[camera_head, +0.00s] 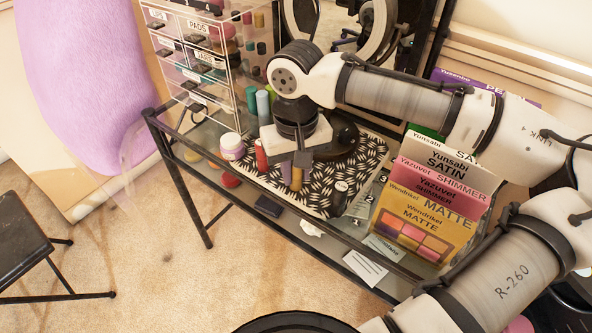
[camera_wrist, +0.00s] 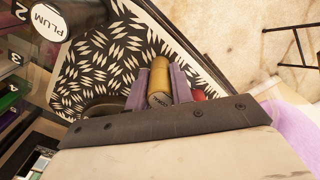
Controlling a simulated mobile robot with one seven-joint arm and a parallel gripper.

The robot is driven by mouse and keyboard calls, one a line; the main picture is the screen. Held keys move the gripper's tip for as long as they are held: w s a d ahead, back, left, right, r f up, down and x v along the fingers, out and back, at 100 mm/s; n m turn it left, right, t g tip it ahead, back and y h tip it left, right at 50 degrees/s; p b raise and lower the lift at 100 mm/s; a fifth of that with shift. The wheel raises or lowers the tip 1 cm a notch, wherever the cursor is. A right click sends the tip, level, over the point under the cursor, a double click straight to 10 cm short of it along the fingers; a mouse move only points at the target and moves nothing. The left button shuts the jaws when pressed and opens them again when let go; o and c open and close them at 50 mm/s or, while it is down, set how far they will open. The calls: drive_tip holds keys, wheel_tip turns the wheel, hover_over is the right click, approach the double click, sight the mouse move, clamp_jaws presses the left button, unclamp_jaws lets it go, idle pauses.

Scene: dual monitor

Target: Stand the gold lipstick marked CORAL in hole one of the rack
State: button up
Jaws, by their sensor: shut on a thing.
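My gripper (camera_head: 292,172) is shut on a gold lipstick (camera_head: 297,179) above the black-and-white patterned mat (camera_head: 318,201). In the wrist view the gold lipstick (camera_wrist: 160,76) stands between the two purple-grey fingers of my gripper (camera_wrist: 160,90). The rack (camera_head: 362,203) is clear, with number labels, right of the mat; labels 2 and 3 show in the wrist view (camera_wrist: 14,88). Hole one is not clearly seen.
A dark lipstick marked PLUM (camera_wrist: 48,22) stands by the rack; in the head view it (camera_head: 340,194) is right of my gripper. A red lipstick (camera_head: 261,157) and a pink-and-white jar (camera_head: 232,147) stand left. Palette boxes (camera_head: 425,215) rise at right, a clear drawer unit (camera_head: 200,50) behind left.

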wheel_tip(320, 180, up, 20)
drive_tip(key=p, duration=0.2)
drive_tip(key=shift+a, duration=0.15)
